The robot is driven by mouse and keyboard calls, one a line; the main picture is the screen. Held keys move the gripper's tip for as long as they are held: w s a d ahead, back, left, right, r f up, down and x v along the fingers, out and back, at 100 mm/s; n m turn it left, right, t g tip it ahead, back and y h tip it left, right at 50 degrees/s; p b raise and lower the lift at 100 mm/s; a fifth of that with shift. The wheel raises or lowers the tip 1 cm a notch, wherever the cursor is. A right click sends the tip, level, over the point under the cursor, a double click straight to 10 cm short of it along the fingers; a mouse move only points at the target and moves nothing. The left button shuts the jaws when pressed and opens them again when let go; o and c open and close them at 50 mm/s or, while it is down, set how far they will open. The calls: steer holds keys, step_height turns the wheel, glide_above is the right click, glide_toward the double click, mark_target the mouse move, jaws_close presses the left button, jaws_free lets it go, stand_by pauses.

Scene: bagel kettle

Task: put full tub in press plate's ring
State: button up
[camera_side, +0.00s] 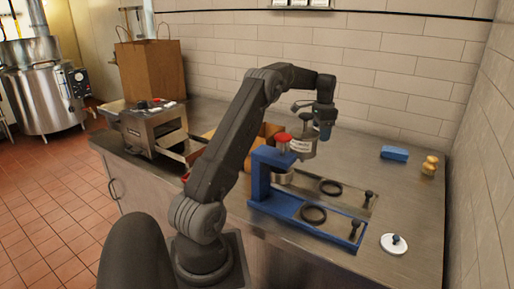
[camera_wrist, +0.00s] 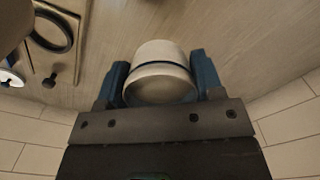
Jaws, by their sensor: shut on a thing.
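My gripper (camera_side: 322,128) is shut on a pale tub (camera_side: 303,150), which it holds up beside the blue press, above the counter. In the wrist view the tub (camera_wrist: 160,75) sits between the two blue fingers (camera_wrist: 160,85); its contents cannot be made out. The press has a blue frame (camera_side: 262,178) and a red top (camera_side: 283,138). Two plates run out from it, one blue (camera_side: 290,208) and one tan (camera_side: 350,198). A ring (camera_wrist: 52,28) also shows in the wrist view, apart from the tub.
Dark knobs stand at the plates' right ends, one of them on the blue plate (camera_side: 355,229). A white disc with a knob (camera_side: 394,243) lies at the right front. A blue block (camera_side: 394,153) and a tan object (camera_side: 429,165) stand at the back right, near the wall.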

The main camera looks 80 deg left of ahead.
steer(key=shift+n, duration=0.4)
steer(key=s+a+f, duration=0.1)
steer(key=s+a, duration=0.1)
steer(key=a, duration=0.1)
steer(key=s+a+f, duration=0.2)
steer(key=a, duration=0.1)
steer(key=s+a+f, duration=0.1)
steer(key=s+a, duration=0.1)
steer(key=a, duration=0.1)
steer(key=shift+s+a+f, duration=0.35)
steer(key=shift+s+a, duration=0.05)
steer(key=shift+f, duration=2.85)
steer(key=shift+f, duration=0.1)
steer(key=o, duration=0.9)
steer(key=shift+o, duration=0.2)
